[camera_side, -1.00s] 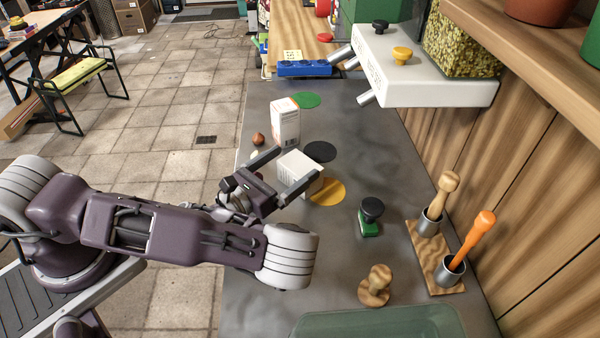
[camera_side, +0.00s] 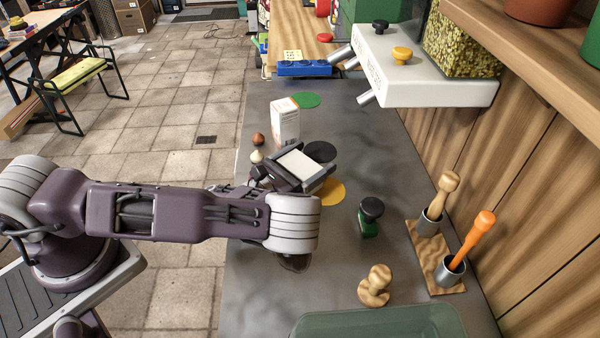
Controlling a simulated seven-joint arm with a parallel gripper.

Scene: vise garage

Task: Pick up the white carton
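A plain white carton (camera_side: 298,164) is on or just above the grey worktop, with mostly its top face showing. My gripper (camera_side: 299,166) is around it, one dark finger along its far side and one along its near side. I see no clear gap between fingers and carton, but cannot tell whether they grip it. The fingers hide the carton's sides and base, so I cannot tell whether it is lifted. A taller white carton with orange print (camera_side: 285,121) stands upright just behind, apart from my gripper.
A brown knob-like piece (camera_side: 258,139) and a cream one (camera_side: 257,156) stand left of the gripper. Black (camera_side: 319,151), yellow (camera_side: 329,191) and green (camera_side: 306,100) discs lie on the worktop (camera_side: 345,255).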

